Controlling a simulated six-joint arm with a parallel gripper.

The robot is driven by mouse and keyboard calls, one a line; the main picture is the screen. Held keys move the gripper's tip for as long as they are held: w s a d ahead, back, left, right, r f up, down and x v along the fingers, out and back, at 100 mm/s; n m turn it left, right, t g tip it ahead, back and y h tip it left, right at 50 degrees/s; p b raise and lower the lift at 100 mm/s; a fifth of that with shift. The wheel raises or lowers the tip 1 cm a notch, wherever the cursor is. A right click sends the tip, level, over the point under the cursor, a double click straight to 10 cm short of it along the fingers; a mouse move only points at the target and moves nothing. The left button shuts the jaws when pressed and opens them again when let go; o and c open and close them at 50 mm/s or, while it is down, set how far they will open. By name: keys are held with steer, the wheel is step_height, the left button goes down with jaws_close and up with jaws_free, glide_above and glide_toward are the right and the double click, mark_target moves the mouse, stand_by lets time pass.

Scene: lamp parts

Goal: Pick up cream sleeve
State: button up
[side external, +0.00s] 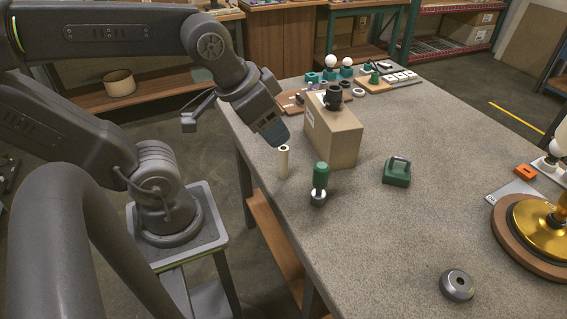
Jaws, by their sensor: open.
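The cream sleeve (283,163) is a narrow upright tube with a dark hole in its top. It stands on the grey table near the left edge, just left of the cardboard box. My gripper (276,138) is open and points down just above and slightly left of the sleeve's top. It appears empty, and its fingers are partly hidden by its own body. I cannot tell how far in depth the fingertips are from the sleeve.
A cardboard box (334,133) with a black part (333,97) on top stands close right of the sleeve. A green-handled tool (320,180) stands in front. A green block (397,171), a grey ring (457,285) and a gold lamp base (535,228) lie rightward. The middle front is clear.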

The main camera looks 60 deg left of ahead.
stand_by(0.4)
steer(key=m+g+y, duration=0.4)
steer(key=m+g, duration=0.2)
steer(key=m, duration=1)
glide_toward(282, 154)
steer(key=x, duration=0.8)
steer(key=a+x, duration=0.1)
steer(key=x, duration=0.3)
steer(key=shift+w, duration=0.4)
steer(key=c, duration=1)
steer(key=shift+r+y, duration=0.1)
steer(key=shift+y, duration=0.2)
